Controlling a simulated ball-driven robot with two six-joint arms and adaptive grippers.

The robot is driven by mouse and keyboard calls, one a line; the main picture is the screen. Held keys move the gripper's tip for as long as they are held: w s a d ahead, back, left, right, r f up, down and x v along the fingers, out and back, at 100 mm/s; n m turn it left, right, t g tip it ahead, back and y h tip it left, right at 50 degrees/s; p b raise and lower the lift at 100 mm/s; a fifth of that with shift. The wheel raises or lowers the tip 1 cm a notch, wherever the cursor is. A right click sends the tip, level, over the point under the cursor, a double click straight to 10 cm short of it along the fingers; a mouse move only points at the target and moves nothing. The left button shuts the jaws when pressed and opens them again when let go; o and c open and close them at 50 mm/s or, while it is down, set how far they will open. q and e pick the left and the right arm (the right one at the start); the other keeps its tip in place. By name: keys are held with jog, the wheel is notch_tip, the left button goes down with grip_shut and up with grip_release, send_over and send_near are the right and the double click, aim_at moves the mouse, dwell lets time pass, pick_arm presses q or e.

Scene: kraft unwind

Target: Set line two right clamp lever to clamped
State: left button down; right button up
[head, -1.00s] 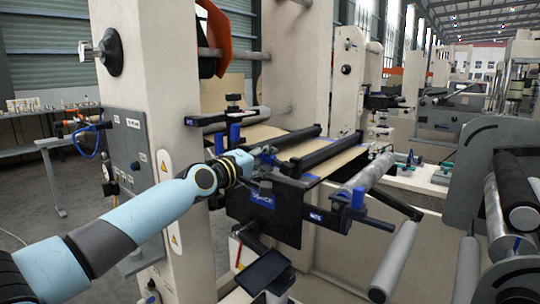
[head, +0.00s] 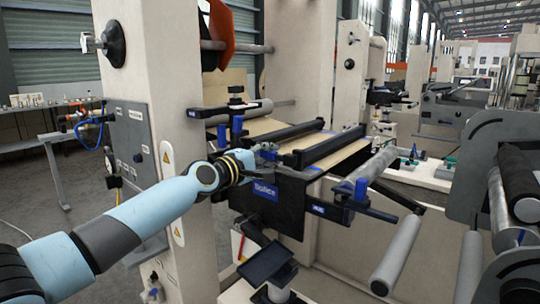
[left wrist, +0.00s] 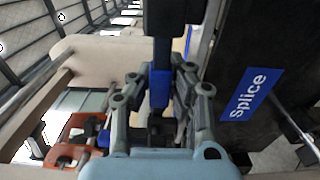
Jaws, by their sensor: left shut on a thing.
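The splice table (head: 287,208) has a dark front with a blue "Splice" label, seen in the head view and at the right of the left wrist view (left wrist: 240,55). Two black clamp bars, the farther one (head: 290,133) and the nearer one (head: 330,146), lie across it. My left gripper (head: 272,152) is at the left end of the nearer bar. In the left wrist view its fingers (left wrist: 160,95) are closed around a blue lever (left wrist: 160,85) with a black part above it. In the head view the gripper largely hides this lever. My right gripper is not in view.
A beige machine post (head: 150,70) with a grey control panel (head: 130,140) stands left of the table. A grey roller with a blue clamp (head: 361,189) is at the table's right. A dark tray-like plate (head: 266,262) is below. Another grey roller (head: 396,256) stands lower right.

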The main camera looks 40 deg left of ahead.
pick_arm(q)
jog(key=c, duration=1.2)
grip_release()
jog(key=shift+f, duration=0.1)
notch_tip(320, 180, up, 10)
jog(key=shift+r, duration=0.1)
jog(key=shift+s+r+p, duration=0.1)
jog(key=shift+s+p, duration=0.4)
jog(key=shift+p, duration=0.4)
jog(key=s+a+p, duration=0.1)
jog(key=s+p, duration=1)
jog(key=p, duration=0.3)
jog(key=shift+s, duration=0.25)
